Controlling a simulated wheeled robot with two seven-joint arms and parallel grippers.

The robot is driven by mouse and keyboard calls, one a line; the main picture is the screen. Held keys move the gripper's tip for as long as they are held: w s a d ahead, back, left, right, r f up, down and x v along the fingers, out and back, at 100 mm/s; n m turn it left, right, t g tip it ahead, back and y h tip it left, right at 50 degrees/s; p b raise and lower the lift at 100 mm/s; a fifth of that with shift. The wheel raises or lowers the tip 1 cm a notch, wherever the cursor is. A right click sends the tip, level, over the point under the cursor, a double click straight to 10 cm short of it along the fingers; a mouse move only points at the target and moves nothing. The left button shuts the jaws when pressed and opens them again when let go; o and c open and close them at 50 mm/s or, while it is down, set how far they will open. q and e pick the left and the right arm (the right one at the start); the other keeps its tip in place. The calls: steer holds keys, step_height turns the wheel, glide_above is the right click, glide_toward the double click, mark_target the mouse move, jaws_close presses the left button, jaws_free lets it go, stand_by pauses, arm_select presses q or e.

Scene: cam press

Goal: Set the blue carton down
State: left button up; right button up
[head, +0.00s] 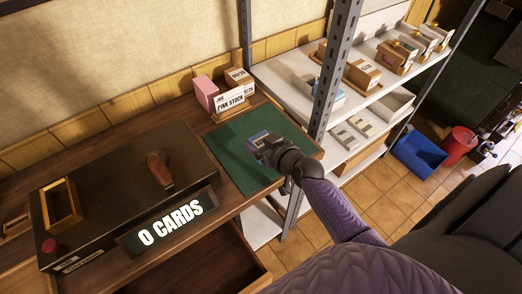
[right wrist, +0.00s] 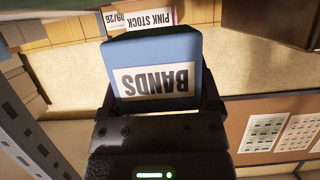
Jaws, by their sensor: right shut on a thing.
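My right gripper (head: 260,140) reaches in from the right over the green mat (head: 233,158) on the wooden desk in the head view. In the right wrist view, my right gripper (right wrist: 158,108) is shut on the blue carton (right wrist: 150,50), which has a white label reading BANDS that shows upside down. I cannot tell whether the carton touches the mat. My left gripper is not in view.
A PINK STOCK holder (head: 231,98) with a pink block (head: 206,92) stands behind the mat. A black press (head: 125,195) with a 0 CARDS sign (head: 170,223) is to the left. A metal shelf post (head: 332,70) rises close to the mat's right. Bare mat lies around the gripper.

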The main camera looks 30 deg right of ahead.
step_height(320, 180, down, 4)
steer(key=shift+f+b, duration=0.25)
steer(key=shift+b, duration=1)
steer(key=shift+r, duration=0.2)
steer(key=o, duration=0.9)
steer(key=shift+f, duration=0.15)
steer(key=shift+c, duration=0.2)
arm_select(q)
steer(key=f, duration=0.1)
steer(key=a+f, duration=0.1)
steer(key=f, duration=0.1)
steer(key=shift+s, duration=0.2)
arm_select(e)
steer(key=shift+o, duration=1.1)
